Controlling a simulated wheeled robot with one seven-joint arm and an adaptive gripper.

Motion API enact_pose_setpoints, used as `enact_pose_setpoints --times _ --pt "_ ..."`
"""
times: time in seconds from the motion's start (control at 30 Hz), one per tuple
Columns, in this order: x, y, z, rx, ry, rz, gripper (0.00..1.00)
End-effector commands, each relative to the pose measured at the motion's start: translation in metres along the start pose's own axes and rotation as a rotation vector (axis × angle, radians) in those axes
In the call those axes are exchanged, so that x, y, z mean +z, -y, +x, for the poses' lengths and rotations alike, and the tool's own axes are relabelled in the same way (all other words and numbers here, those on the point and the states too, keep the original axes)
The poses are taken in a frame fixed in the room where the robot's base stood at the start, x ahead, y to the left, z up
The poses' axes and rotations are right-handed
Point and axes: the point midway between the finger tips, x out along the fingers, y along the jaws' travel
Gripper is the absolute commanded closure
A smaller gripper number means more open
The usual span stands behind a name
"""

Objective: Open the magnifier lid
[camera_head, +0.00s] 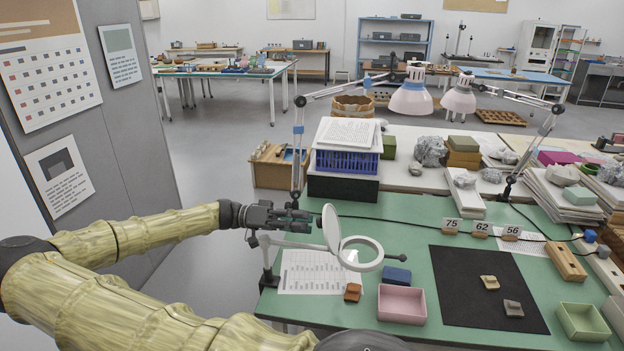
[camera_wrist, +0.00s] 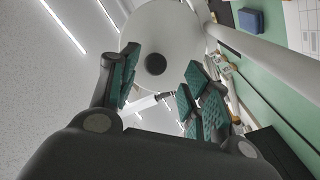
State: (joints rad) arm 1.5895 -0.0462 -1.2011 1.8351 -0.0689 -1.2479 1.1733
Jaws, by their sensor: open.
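The magnifier is a white ring with a clear lens (camera_head: 362,254), on a white arm above the green table. Its round white lid (camera_head: 331,228) stands steeply raised at the ring's left edge, clear of the lens. In the wrist view the lid (camera_wrist: 185,38) is a pale disc with a dark round knob (camera_wrist: 155,64). My gripper (camera_head: 308,222) is just left of the lid, pointing right at it. Its green-padded fingers (camera_wrist: 158,88) are spread, with the knob showing beyond and between them. Whether a finger touches the lid cannot be told.
A printed sheet (camera_head: 318,272) lies under the magnifier. A brown block (camera_head: 352,292), a blue block (camera_head: 397,276) and a pink tray (camera_head: 401,304) are near it. A black mat (camera_head: 470,268) with two sherds lies right. A lamp post (camera_head: 297,160) stands behind my gripper.

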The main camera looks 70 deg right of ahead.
Motion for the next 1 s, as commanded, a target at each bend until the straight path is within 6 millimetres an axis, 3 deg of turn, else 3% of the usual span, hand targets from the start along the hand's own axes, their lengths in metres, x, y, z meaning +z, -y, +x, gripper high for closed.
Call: enact_pose_setpoints --times 0.3,0.5,1.0 --pt "0.0 0.002 -0.057 -0.002 0.0 -0.001 0.52" --pt "0.001 0.002 -0.079 -0.002 0.0 -0.001 0.52" --pt "0.001 0.002 -0.085 0.0 0.001 -0.002 0.52"
